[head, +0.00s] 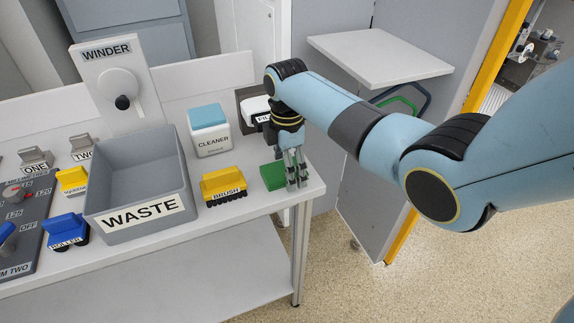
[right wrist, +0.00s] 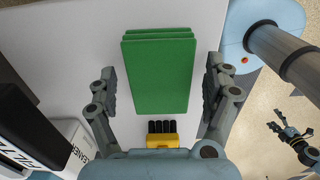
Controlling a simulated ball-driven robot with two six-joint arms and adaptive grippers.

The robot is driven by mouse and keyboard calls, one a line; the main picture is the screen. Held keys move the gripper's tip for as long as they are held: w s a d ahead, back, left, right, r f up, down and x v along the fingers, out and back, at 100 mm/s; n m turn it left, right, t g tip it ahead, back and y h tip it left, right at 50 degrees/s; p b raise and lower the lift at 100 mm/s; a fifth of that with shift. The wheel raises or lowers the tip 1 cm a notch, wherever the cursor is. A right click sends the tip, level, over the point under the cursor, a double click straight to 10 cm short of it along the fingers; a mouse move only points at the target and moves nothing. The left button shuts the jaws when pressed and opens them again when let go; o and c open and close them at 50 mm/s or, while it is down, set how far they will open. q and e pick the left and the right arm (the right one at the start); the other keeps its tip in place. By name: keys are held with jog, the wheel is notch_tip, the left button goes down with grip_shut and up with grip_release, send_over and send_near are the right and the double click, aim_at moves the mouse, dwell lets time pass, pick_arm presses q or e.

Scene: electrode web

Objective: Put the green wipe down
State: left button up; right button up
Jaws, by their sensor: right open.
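The green wipe (head: 272,177) lies on the white bench top near its right end, right of the yellow brush. In the right wrist view the green wipe (right wrist: 160,72) shows as a flat, layered block between the two spread fingers. My right gripper (head: 296,184) points down at the wipe's right side in the head view. Its fingers (right wrist: 160,90) stand apart on both sides of the wipe, with a gap visible at each side. The gripper is open and holds nothing.
The yellow brush (head: 223,186) stands left of the wipe. The white cleaner box (head: 209,139) and a dark holder labelled with a partly hidden word (head: 246,117) stand behind. The grey waste bin (head: 140,180) is further left. The bench's right edge (head: 318,188) is close to the gripper.

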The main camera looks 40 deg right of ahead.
notch_tip(320, 180, up, 12)
jog(key=shift+r, duration=0.15)
dwell(0.4)
dwell(0.3)
